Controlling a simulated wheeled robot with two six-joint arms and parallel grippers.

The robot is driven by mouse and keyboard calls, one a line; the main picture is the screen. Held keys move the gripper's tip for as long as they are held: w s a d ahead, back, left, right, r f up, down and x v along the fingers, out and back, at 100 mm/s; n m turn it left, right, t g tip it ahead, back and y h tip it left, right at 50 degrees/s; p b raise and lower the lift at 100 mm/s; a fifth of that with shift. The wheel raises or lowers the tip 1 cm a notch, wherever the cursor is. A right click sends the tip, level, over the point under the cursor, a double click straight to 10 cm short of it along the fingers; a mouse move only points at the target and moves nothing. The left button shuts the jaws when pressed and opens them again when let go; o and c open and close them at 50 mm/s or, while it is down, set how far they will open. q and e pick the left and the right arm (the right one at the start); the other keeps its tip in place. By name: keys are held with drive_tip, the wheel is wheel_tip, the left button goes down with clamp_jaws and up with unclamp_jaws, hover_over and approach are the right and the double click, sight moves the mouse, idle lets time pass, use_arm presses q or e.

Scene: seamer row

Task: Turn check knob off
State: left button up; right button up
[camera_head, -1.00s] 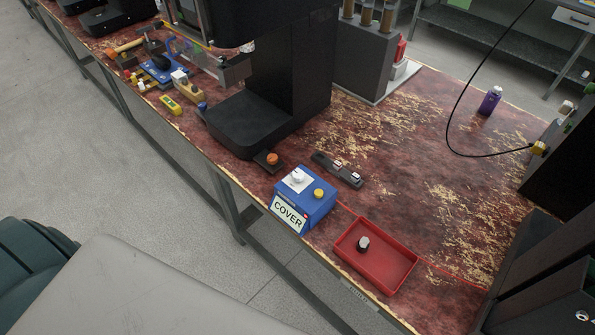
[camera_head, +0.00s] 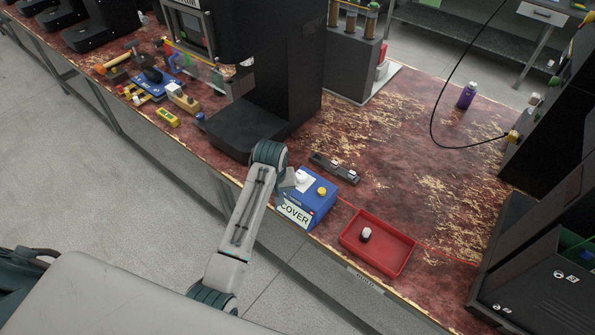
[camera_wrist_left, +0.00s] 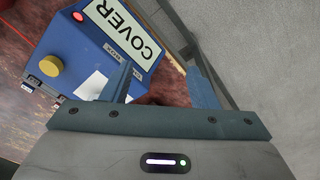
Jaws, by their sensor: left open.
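The blue box (camera_head: 318,197) with a COVER label (camera_head: 296,214) sits at the bench's front edge. Its top carries a white knob (camera_head: 301,177) on a white plate and a yellow button (camera_head: 322,191). The box also shows in the left wrist view (camera_wrist_left: 75,48), with the yellow button (camera_wrist_left: 50,65) and the white plate (camera_wrist_left: 92,86); the white knob is not clearly visible there. My left gripper (camera_wrist_left: 162,82) is open beside the box, one finger overlapping its corner in view. I cannot tell whether it touches. My right gripper is out of view.
A red tray (camera_head: 350,247) with a black-and-white knob-like piece stands right of the box. A dark strip with small switches (camera_head: 334,168) lies behind it. A black machine (camera_head: 250,128) stands behind left. The bench right of centre is mostly clear.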

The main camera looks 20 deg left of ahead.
use_arm(q)
drive_tip(key=n+g, duration=0.1)
drive_tip(key=n, duration=0.1)
approach(301, 175)
wheel_tip(301, 175, down, 8)
drive_tip(key=p, duration=0.3)
drive_tip(key=shift+w+a+r, duration=0.1)
drive_tip(key=shift+w+a, duration=0.05)
drive_tip(key=shift+w, duration=0.05)
drive_tip(key=shift+f, duration=0.4)
drive_tip(key=c, duration=1)
drive_tip(key=shift+o, duration=0.2)
